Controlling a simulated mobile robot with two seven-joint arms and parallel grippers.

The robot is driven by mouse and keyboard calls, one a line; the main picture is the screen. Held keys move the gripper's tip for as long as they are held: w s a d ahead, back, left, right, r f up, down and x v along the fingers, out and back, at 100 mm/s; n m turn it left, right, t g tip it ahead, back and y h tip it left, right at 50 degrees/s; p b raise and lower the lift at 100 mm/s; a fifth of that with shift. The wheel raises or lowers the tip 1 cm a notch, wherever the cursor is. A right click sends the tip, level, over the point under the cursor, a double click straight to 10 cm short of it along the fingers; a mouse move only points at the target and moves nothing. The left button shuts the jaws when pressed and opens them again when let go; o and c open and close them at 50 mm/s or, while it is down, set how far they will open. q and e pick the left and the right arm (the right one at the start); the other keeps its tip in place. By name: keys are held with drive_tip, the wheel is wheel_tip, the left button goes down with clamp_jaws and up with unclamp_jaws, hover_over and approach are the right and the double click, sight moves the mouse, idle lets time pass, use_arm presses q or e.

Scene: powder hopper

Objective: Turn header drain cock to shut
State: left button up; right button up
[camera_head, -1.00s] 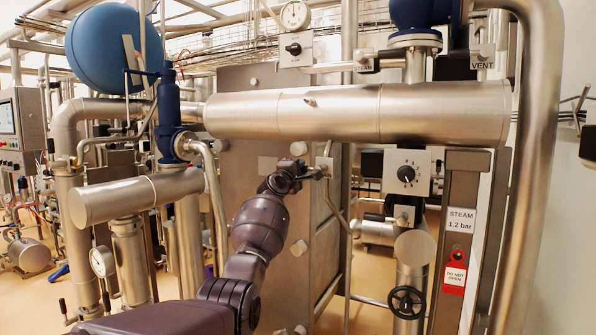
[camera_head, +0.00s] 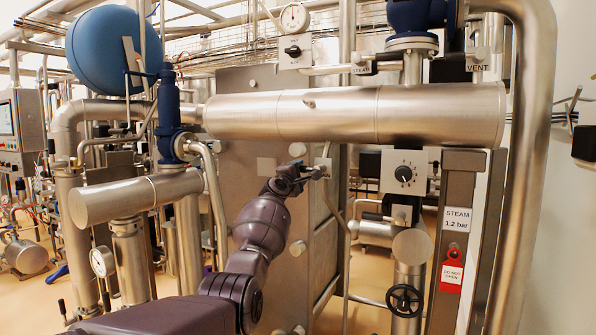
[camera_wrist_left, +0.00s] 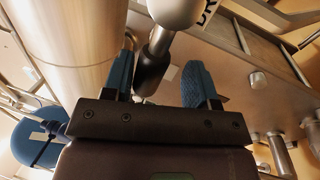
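The header drain cock (camera_head: 325,166) hangs below the long steel header (camera_head: 300,115). In the head view it is small and partly hidden by my left gripper (camera_head: 304,172), which is right beside it. In the left wrist view, a dark cylindrical handle (camera_wrist_left: 152,68) on a steel stem lies between the two blue fingers of my left gripper (camera_wrist_left: 160,80). The handle is close to the left finger, with a clear gap to the right finger. The gripper is open. My right gripper is in neither view.
A steam panel with a black knob (camera_head: 404,173) stands to the right. Below it are a black handwheel (camera_head: 405,301) and a red tag (camera_head: 452,272). A steel cabinet (camera_head: 235,190) is behind my arm. A blue valve (camera_head: 168,115) is to the left.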

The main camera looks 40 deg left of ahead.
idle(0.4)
use_arm(q)
drive_tip(key=shift+s+d+p, duration=0.1)
drive_tip(key=shift+s+p, duration=0.25)
drive_tip(key=shift+s, duration=0.05)
drive_tip(key=v, duration=1)
drive_tip(key=shift+p, duration=0.4)
drive_tip(key=shift+f, duration=0.1)
